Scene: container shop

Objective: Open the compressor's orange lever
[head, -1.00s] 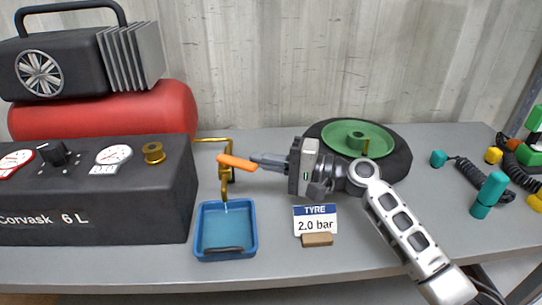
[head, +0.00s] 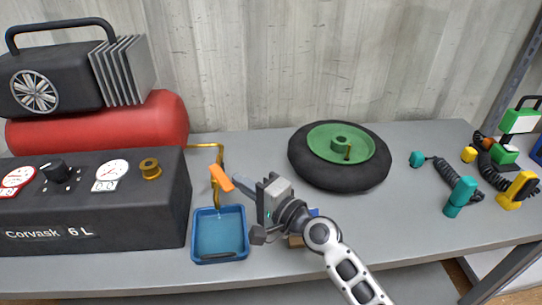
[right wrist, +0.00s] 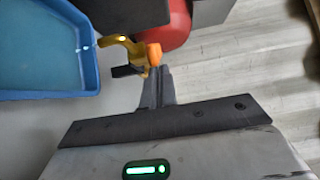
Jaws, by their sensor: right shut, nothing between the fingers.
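The compressor's orange lever (head: 221,178) sits on the brass pipe (head: 219,152) that comes out of the compressor's right side. It slants from upper left down to lower right in the head view. My right gripper (head: 236,184) comes from the right, its closed fingertips at the lever's free end, with nothing between them. The right wrist view shows the shut fingers (right wrist: 157,75) pointing at the orange lever's end (right wrist: 154,54); I cannot tell whether they touch it. The black compressor body (head: 95,205) stands at the left. My left gripper is out of view.
A blue tray (head: 219,257) stands below the pipe outlet. A tyre with a green rim (head: 325,171) lies behind my right arm. Teal and yellow fittings with black coiled hoses lie at the right. My arm mostly covers the tyre sign. The bench's middle right is clear.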

